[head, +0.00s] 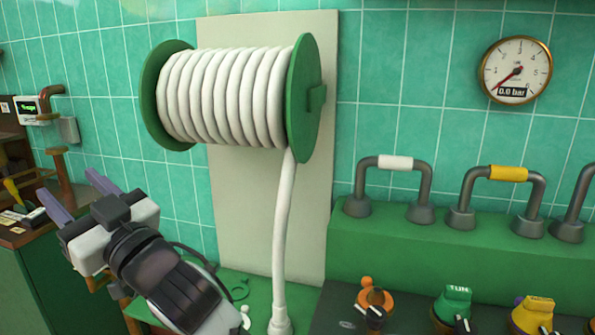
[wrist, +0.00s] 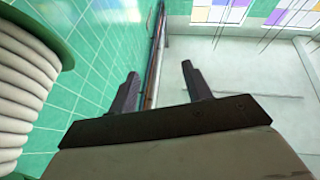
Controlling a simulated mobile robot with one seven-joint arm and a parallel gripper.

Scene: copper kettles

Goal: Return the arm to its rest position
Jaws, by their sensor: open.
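My gripper (head: 76,196) is at the lower left of the head view, left of and below the hose reel. Its two fingers are spread apart and point up and to the left. In the wrist view my gripper (wrist: 158,92) is open with nothing between its fingers. The camera there looks up past the fingers to the tiled wall and the ceiling. My forearm runs down to the bottom edge of the head view.
A white hose on a green reel (head: 305,98) hangs close to the right of my gripper. A green console (head: 450,260) with handles and knobs stands at the right. A gauge (head: 516,70) is on the wall. A cabinet (head: 45,280) with small items is at the left.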

